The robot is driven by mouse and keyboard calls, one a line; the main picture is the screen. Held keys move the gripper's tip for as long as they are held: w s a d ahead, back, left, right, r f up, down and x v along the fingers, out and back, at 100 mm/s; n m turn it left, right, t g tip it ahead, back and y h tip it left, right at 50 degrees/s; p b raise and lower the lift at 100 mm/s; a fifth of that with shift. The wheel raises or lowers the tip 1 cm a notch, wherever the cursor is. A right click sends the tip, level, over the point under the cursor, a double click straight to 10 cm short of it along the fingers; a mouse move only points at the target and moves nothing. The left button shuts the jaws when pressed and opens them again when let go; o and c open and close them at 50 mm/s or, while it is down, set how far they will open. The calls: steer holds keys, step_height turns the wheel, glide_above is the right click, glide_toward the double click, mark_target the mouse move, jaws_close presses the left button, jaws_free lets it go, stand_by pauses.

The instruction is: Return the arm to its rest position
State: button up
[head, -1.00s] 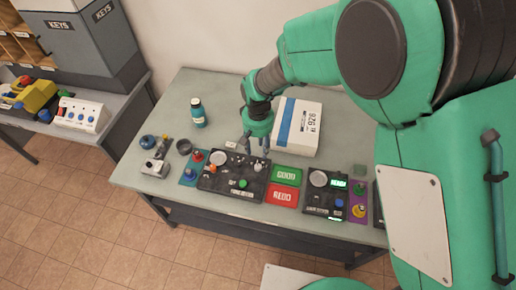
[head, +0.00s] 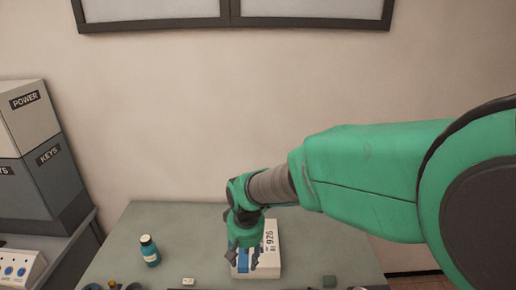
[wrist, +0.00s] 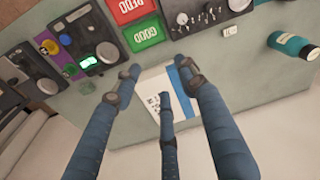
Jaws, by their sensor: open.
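My green arm reaches in from the right in the head view. My gripper (head: 247,262) hangs from it, pointing down over the table, in front of a white box with a blue stripe and the number 926 (head: 270,240). In the wrist view my gripper (wrist: 155,85) shows blue fingers spread apart with nothing held between them. The white box (wrist: 154,88) lies beyond the fingers there, partly hidden by them.
The grey-green table (head: 185,225) bears a teal bottle (head: 149,251). The wrist view shows a red REDO pad (wrist: 130,9), a green GOOD pad (wrist: 144,34) and a black control panel (wrist: 195,18). Grey cabinets (head: 35,155) stand at left.

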steer(key=s+d+r+m+t, duration=0.1)
steer(key=s+d+r, duration=0.3)
steer(key=d+r, duration=0.35)
steer(key=s+d+r+m+t, duration=0.1)
steer(key=s+d+r, duration=0.3)
steer(key=d+r, duration=0.35)
steer(key=s+d+r+m+t, duration=0.1)
steer(key=s+d+r, duration=0.1)
steer(key=s+d, duration=0.3)
steer(key=s+d+r+m+t, duration=0.1)
steer(key=s+d+r, duration=0.1)
steer(key=s+d, duration=0.3)
steer(key=s, duration=0.3)
steer(key=shift+s+r+h, duration=0.25)
steer(key=shift+r+h, duration=0.05)
steer(key=shift+r, duration=0.05)
